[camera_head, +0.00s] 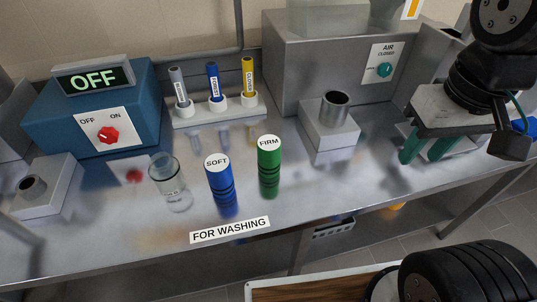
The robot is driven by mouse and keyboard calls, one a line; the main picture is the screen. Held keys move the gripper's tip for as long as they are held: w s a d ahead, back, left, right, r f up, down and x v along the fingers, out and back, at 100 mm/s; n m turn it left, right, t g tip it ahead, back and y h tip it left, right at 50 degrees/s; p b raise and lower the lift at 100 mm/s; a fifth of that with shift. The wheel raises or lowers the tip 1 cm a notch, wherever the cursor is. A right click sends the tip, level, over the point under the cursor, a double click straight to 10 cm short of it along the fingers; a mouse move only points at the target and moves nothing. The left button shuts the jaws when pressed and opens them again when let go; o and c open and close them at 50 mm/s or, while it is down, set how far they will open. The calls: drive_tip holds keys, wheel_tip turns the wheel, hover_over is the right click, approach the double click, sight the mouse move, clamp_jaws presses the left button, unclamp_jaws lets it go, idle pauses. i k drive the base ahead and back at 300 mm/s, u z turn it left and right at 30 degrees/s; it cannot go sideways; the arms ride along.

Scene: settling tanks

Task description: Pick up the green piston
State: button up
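The green piston (269,172) stands upright on the metal bench, with a white top marked FIRM. A blue piston (219,180) with a white top marked SOFT stands just to its left. A clear glass cylinder (170,184) with a label stands left of the blue piston. My gripper (423,156) is at the right, well apart from the green piston. Its two teal fingers point down with a gap between them, and I see nothing held.
A grey block with a metal cup (335,112) stands between the green piston and my gripper. Behind are a rack of labelled tubes (214,108), a blue OFF box (95,115) and a grey AIR CLOSED box (300,75). A FOR WASHING label (230,230) marks the front edge.

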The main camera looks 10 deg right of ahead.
sight(268, 146)
drive_tip(key=z, duration=0.7)
drive_tip(key=k, duration=0.7)
drive_tip(key=z, duration=0.1)
